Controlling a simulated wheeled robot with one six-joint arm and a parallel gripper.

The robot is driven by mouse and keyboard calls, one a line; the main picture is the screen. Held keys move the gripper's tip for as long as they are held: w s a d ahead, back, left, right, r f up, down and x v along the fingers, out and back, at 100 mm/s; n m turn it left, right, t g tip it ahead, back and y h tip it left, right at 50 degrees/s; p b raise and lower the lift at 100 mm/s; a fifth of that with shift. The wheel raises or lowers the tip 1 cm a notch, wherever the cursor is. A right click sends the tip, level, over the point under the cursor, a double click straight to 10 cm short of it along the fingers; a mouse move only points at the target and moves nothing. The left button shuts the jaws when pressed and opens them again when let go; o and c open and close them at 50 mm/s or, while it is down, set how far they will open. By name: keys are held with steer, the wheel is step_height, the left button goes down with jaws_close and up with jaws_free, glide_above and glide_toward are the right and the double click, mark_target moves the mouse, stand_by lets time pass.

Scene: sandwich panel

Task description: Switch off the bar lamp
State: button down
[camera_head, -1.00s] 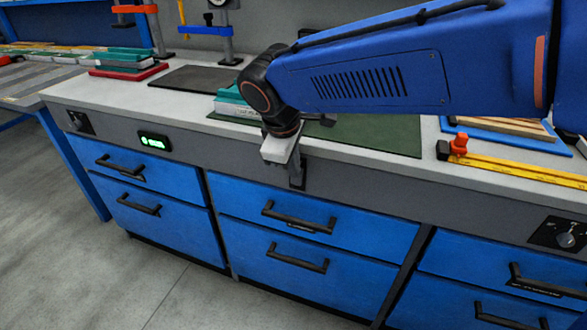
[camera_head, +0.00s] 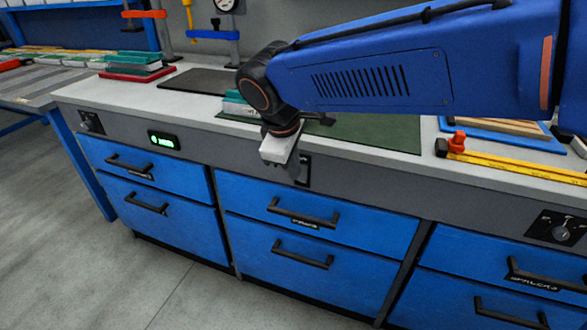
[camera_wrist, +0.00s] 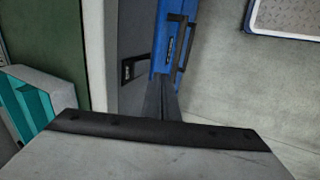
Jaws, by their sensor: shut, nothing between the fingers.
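No lamp shows in either view. A small black switch plate (camera_head: 305,170) is set in the grey front strip of the bench, partly hidden by my gripper (camera_head: 291,172). A black plate with a small light label (camera_wrist: 133,69) shows in the wrist view, left of the fingers; its switch position cannot be made out. My gripper (camera_wrist: 167,92) is shut and empty, pointing down in front of the strip. Whether it touches the plate cannot be told. Other controls are a knob plate (camera_head: 90,122) at left and a knob plate (camera_head: 560,228) at right.
A green-lit display (camera_head: 163,140) sits in the strip. Blue drawers with protruding black handles (camera_head: 303,213) lie below. A green mat (camera_head: 375,133), a teal-and-white stack (camera_wrist: 30,100) and a yellow clamp (camera_head: 510,165) are on the bench. The floor (camera_head: 120,275) in front is clear.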

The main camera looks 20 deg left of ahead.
steer(key=w+v, duration=0.1)
steer(key=v, duration=0.8)
steer(key=shift+w+r, duration=0.25)
steer(key=shift+r, duration=0.5)
steer(key=d+f+m, duration=0.2)
steer(key=d+m, duration=0.2)
steer(key=d, duration=1)
steer(key=d+f+m, duration=0.2)
steer(key=d+m, duration=0.1)
steer(key=d, duration=1)
steer(key=s+d+f+m, duration=0.5)
steer(key=s+d+f, duration=0.1)
steer(key=d, duration=0.3)
steer(key=s+d+f+m, duration=0.5)
steer(key=s+d+f, duration=0.1)
steer(key=d, duration=0.2)
steer(key=shift+s+d+t, duration=0.3)
steer(key=shift+d, duration=0.1)
steer(key=shift+f, duration=0.15)
